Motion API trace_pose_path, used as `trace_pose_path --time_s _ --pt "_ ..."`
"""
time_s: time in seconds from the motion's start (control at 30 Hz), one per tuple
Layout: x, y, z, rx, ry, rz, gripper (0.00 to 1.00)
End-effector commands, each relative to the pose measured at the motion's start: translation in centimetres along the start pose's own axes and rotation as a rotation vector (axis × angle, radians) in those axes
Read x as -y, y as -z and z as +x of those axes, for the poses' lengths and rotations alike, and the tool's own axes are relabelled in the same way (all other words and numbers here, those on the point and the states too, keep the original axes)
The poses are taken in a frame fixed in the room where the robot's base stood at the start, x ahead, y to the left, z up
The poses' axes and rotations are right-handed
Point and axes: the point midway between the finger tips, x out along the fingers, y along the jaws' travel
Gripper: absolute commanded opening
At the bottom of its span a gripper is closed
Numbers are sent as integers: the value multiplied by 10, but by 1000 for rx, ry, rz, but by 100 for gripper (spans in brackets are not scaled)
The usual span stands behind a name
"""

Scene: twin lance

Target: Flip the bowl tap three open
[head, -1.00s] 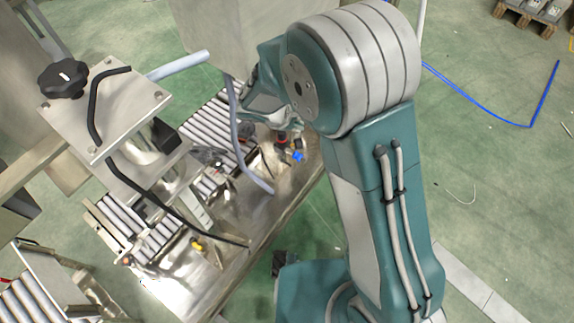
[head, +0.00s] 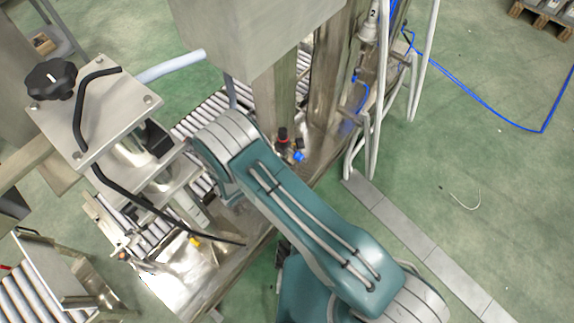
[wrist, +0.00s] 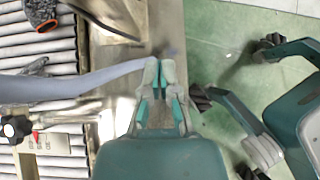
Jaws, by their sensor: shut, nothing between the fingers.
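I cannot surely pick out bowl tap three in either view. In the wrist view, my gripper (wrist: 160,68) has its fingertips together and empty, over the edge of the steel table. A grey-blue hose (wrist: 85,85) comes in from the left and ends in view close beside the fingertips; I cannot tell if they touch. A dark knob (wrist: 16,128) on a metal fitting lies to the left. In the head view, the arm hides the gripper. A black-and-red fitting (head: 283,139) with a blue part (head: 298,156) stands on the table beyond the arm.
In the head view, a clamp plate with a black knob (head: 52,78) stands left, and a steel housing (head: 255,30) hangs above.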

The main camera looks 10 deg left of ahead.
Motion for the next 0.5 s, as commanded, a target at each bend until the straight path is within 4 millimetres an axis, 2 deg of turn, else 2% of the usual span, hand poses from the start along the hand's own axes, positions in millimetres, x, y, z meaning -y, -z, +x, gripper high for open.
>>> trace_pose_path --time_s 0.1,0.5 --pt "1 8 2 0 -8 -24 0" --pt "1 8 7 0 -6 -24 0"
